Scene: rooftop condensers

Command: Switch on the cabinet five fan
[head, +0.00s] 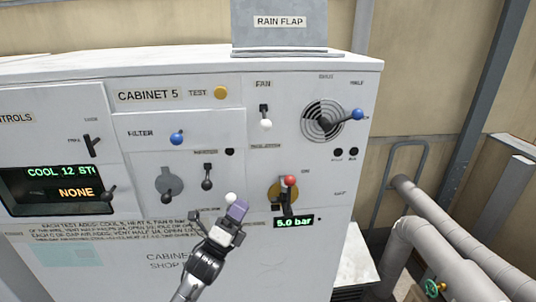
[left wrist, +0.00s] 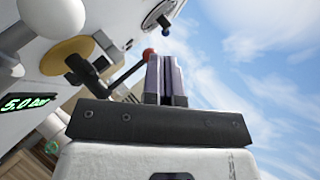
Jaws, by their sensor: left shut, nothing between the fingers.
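The fan switch (head: 266,125) is a short dark lever with a white ball tip, pointing down under the FAN label (head: 263,84) on the panel marked CABINET 5. My left gripper (head: 237,210) has purple fingers, closed together and empty, in front of the lower panel. It is below and left of the fan switch, apart from it. In the left wrist view the fingers (left wrist: 166,77) stand side by side. I cannot pick out the fan switch for certain in that view. My right gripper is not in view.
Close by are a red-tipped lever (head: 289,181) on a yellow disc, a white ball (head: 231,199) beside my fingers, and a blue filter knob (head: 177,138). A blue-tipped lever (head: 357,114) sits by the round vent. Pipes (head: 430,215) run at the right.

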